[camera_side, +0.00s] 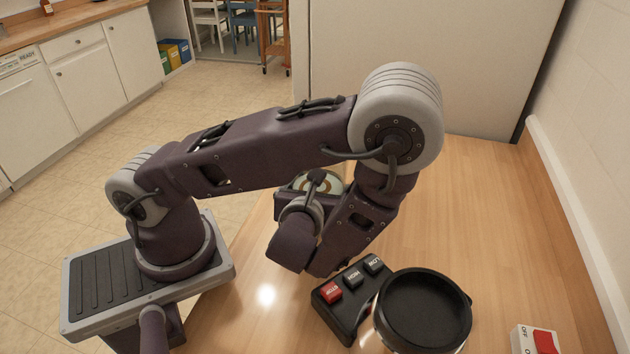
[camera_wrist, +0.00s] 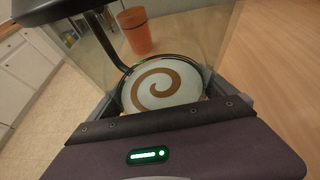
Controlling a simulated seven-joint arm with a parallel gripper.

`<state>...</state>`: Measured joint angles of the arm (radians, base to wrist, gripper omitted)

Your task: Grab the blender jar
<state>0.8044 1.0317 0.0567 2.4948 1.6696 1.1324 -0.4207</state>
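The blender base (camera_side: 335,312) stands on the counter at the lower middle of the side view, with red and black buttons.
A switch box (camera_side: 540,341) with a red switch is at the counter's lower right. A pale panel (camera_side: 430,60) rises at the far end. An orange cup (camera_wrist: 137,32) shows in the wrist view.

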